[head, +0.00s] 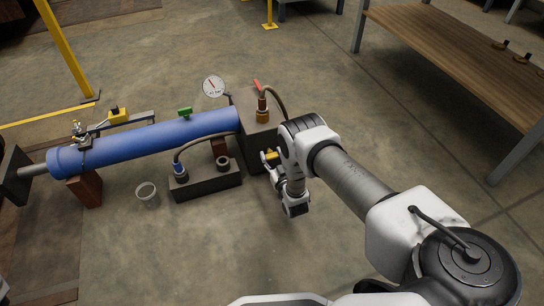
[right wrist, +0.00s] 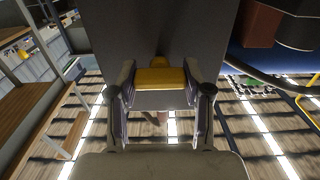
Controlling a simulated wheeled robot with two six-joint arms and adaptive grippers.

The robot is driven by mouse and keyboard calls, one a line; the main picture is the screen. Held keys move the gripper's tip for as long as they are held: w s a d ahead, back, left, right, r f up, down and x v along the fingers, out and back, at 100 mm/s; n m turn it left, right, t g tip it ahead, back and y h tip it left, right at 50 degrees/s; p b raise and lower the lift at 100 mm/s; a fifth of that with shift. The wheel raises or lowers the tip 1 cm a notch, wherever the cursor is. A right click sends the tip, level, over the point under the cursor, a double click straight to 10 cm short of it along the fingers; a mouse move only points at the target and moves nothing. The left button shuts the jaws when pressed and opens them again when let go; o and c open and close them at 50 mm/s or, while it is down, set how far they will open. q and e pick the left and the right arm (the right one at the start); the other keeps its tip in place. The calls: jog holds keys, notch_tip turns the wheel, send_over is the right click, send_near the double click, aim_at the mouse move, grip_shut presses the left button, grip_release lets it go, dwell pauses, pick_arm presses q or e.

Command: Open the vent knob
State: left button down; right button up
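The vent knob is a small yellow bar handle (head: 271,155) on the side of the dark block (head: 262,122) at the right end of the blue cylinder. In the right wrist view the yellow knob (right wrist: 160,78) lies crosswise between the fingers, its short stem against the grey face. My right gripper (head: 283,178) is at the knob, and its fingers (right wrist: 160,88) meet both ends of the bar with no visible gap. The exact contact is partly hidden by the fingers. My left gripper is not in view.
The blue cylinder (head: 150,142) runs left from the block. A pressure gauge (head: 213,86) and a red-handled valve (head: 257,86) stand above. A wooden bench (head: 455,55) is at the right.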

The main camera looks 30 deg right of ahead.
dwell(0.4)
jog(key=n+p, duration=0.1)
jog(key=n, duration=0.2)
jog(key=shift+r+n+p, duration=0.1)
jog(key=shift+n+p, duration=0.2)
jog(key=shift+p, duration=0.05)
jog(key=n+p, duration=0.1)
jog(key=n, duration=0.3)
jog(key=shift+a+n, duration=0.1)
jog(key=shift+n, duration=0.2)
jog(key=n+p, duration=0.1)
jog(key=n, duration=0.4)
jog(key=shift+f+n+p, duration=0.15)
jog(key=shift+n+p, duration=0.05)
jog(key=shift+n, duration=1)
jog(key=shift+f+n+p, duration=0.1)
jog(key=shift+n+p, duration=0.1)
jog(key=shift+n, duration=1)
jog(key=o, duration=1.2)
jog(key=shift+c, duration=0.2)
